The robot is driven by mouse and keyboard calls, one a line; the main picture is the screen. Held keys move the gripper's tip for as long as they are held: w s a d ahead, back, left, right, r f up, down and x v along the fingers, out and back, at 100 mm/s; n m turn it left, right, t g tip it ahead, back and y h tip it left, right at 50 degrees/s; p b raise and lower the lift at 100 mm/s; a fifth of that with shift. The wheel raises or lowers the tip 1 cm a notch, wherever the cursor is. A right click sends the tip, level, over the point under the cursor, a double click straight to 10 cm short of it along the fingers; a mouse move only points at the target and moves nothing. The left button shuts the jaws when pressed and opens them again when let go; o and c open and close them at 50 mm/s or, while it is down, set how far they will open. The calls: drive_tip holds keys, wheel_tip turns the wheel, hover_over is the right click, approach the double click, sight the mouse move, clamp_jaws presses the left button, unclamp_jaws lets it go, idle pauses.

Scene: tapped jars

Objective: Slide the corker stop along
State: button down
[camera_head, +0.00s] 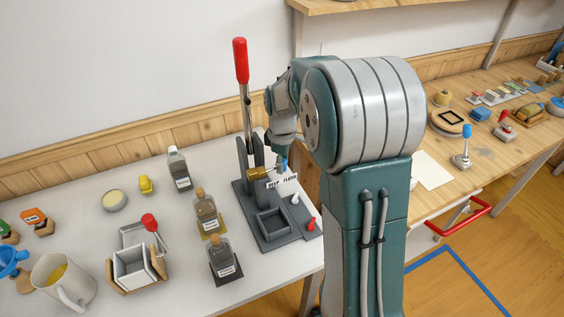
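The corker (242,190) is a dark grey stand on the white table, with a tall lever ending in a red handle (241,60). A brass-coloured cylinder (256,173) sits on it. A white plate reading what looks like "DEEP FLUSH" (283,181) is on its right side. A small blue piece (284,164), perhaps the stop's knob, shows just above the plate. My gripper (281,153) points down at the blue piece, at or very close to it. The fingers are small and partly hidden, so I cannot tell whether they grip it.
Two corked bottles (207,212) (222,260) stand left of the corker, with a dark bottle (179,168) behind. My arm blocks the right side.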

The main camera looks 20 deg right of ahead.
drive_tip(key=shift+d, duration=1.4)
drive_tip(key=c, duration=0.6)
unclamp_jaws()
drive_tip(key=shift+w, duration=0.1)
drive_tip(key=shift+o, duration=0.6)
drive_tip(key=shift+d, duration=0.1)
wheel_tip(320, 180, up, 12)
drive_tip(key=shift+f, duration=0.1)
drive_tip(key=s+a+r+m+t, duration=0.3)
drive_tip(key=s+a+r+m, duration=0.15)
drive_tip(key=s+a, duration=0.4)
drive_tip(key=s+a+f+m+t, duration=0.1)
drive_tip(key=s+a+m, duration=0.1)
drive_tip(key=s, duration=0.5)
drive_tip(key=s+a+f+m+t, duration=0.1)
drive_tip(key=s+a+m, duration=0.1)
drive_tip(key=s, duration=0.5)
drive_tip(key=shift+s+f+t, duration=0.15)
drive_tip(key=shift+s+t, duration=0.15)
drive_tip(key=shift+s, duration=0.1)
